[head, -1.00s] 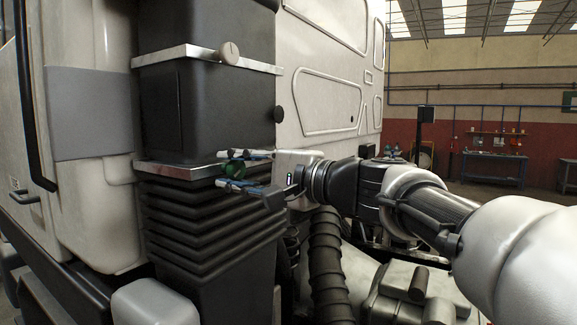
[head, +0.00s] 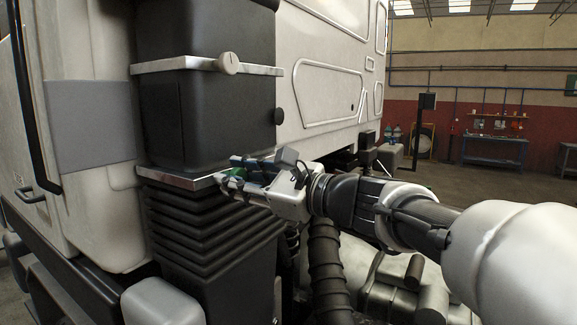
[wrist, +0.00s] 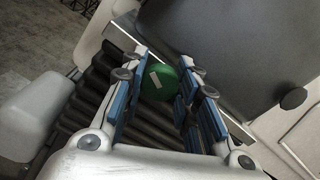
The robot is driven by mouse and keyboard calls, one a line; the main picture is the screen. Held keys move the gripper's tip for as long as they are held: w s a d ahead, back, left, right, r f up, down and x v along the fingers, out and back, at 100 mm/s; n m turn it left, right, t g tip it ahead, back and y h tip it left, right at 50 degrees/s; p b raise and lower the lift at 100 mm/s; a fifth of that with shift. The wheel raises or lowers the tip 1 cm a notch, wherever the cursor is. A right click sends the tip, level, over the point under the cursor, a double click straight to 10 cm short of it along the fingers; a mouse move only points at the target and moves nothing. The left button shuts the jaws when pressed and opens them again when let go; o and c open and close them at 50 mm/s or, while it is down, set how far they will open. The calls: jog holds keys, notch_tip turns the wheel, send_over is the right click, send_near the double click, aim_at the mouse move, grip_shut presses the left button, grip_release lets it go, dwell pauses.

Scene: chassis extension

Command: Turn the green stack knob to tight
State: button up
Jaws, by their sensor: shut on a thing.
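The green stack knob (head: 236,174) sits at the lower metal band (head: 185,180) of the black stack, just above the ribbed bellows. In the wrist view the green knob (wrist: 159,82) is a round disc with a pale mark, tilted in the picture. My gripper (head: 232,177) reaches in from the right and is shut on the knob. In the wrist view my gripper's blue-padded fingers (wrist: 161,85) stand on both sides of it. In the head view the fingers partly hide the knob.
A pale knob (head: 228,62) is on the upper metal band, and a dark round knob (head: 279,116) is on the stack's right side. The white cab panel (head: 318,90) stands behind. A ribbed hose (head: 326,265) hangs below my arm. A workbench (head: 493,150) is far off.

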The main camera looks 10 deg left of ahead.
jog(key=m+p, duration=0.1)
jog(key=m, duration=0.1)
jog(key=m+p, duration=0.1)
jog(key=p, duration=0.1)
jog(key=shift+r+m, duration=0.3)
jog(key=shift+m, duration=0.1)
jog(key=m+p, duration=0.3)
jog(key=shift+w+f+m+p, duration=0.1)
jog(key=shift+f+m+p, duration=0.05)
jog(key=shift+m+p, duration=1.75)
jog(key=shift+m, duration=0.3)
jog(key=o, duration=1.1)
jog(key=shift+f, duration=0.1)
jog(key=v, duration=1.2)
